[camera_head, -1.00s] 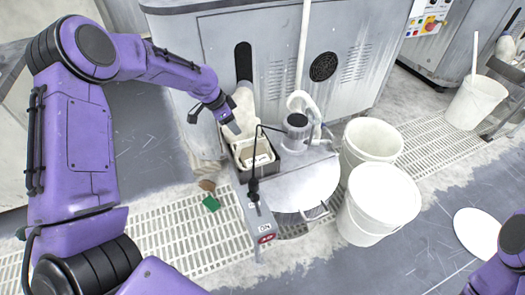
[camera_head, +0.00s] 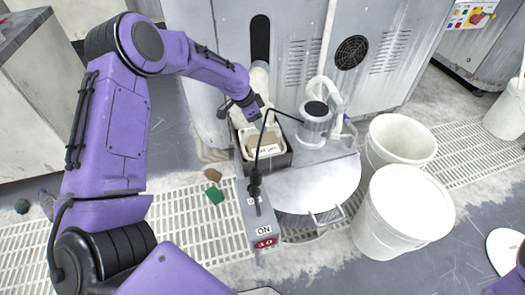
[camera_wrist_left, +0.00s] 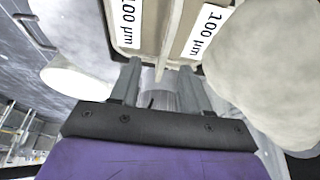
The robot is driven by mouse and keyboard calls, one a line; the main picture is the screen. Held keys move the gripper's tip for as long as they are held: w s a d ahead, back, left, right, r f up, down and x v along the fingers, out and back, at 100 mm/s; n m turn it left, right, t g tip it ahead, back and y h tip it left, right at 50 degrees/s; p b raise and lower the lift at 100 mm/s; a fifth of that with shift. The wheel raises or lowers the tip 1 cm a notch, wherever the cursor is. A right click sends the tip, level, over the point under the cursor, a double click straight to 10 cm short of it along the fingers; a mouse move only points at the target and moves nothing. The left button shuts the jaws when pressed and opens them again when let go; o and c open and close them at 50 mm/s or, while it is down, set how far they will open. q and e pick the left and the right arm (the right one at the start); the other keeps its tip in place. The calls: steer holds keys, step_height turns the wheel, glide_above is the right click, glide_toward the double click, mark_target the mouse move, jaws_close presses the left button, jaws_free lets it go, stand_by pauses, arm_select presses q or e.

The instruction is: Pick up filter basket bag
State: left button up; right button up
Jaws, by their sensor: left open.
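The filter basket bag (camera_head: 262,150) is a cream basket sitting in a dark open box. My left gripper (camera_head: 250,106) is over the back edge of the box, pointing down. In the left wrist view, its two grey fingers (camera_wrist_left: 160,76) are apart with no object visibly clamped between them. Beyond the fingertips are the basket's cream frame (camera_wrist_left: 170,32) and two "100 µm" labels. Whether a finger touches the basket, I cannot tell. My right gripper is out of view.
A whitish sleeve (camera_head: 259,79) hangs behind my left gripper. A thin black curved rod (camera_head: 262,134) passes in front of the basket. A grey pump (camera_head: 314,126), round lid (camera_head: 316,184) and white buckets (camera_head: 400,138) stand to the right.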

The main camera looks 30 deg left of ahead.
mark_target(264, 140)
arm_select(q)
steer(key=x, duration=0.2)
steer(key=b+x, duration=0.1)
steer(key=x, duration=0.2)
steer(key=b+x, duration=0.1)
steer(key=x, duration=0.1)
steer(key=shift+a+f, duration=0.25)
steer(key=shift+a, duration=0.05)
steer(key=shift+s+r, duration=0.1)
steer(key=shift+r, duration=0.05)
jaws_close()
